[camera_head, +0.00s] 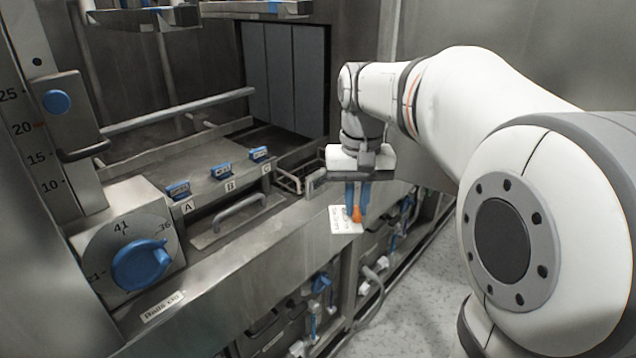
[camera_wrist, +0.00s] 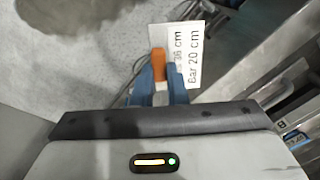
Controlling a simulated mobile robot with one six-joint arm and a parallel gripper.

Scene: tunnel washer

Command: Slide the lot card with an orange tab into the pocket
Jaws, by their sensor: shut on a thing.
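The lot card (camera_head: 343,226) is a white card with printed text and an orange tab. My gripper (camera_head: 357,211) is shut on the orange tab (camera_wrist: 158,62), with the card hanging beyond the blue fingers. In the head view it is in front of the steel machine's edge. In the wrist view the card (camera_wrist: 189,42) shows text including "Bar 20 cm"; the fingers (camera_wrist: 160,80) cover part of it. I cannot make out which part of the machine is the pocket.
A steel ledge carries blue clips marked A (camera_head: 178,190), B (camera_head: 222,171) and C (camera_head: 259,153). A bar handle (camera_head: 240,212) stands in front of them. A blue dial (camera_head: 140,264) is at the left. Pipes and blue-handled valves (camera_head: 321,283) run below the ledge. Speckled floor (camera_head: 415,290) is clear at right.

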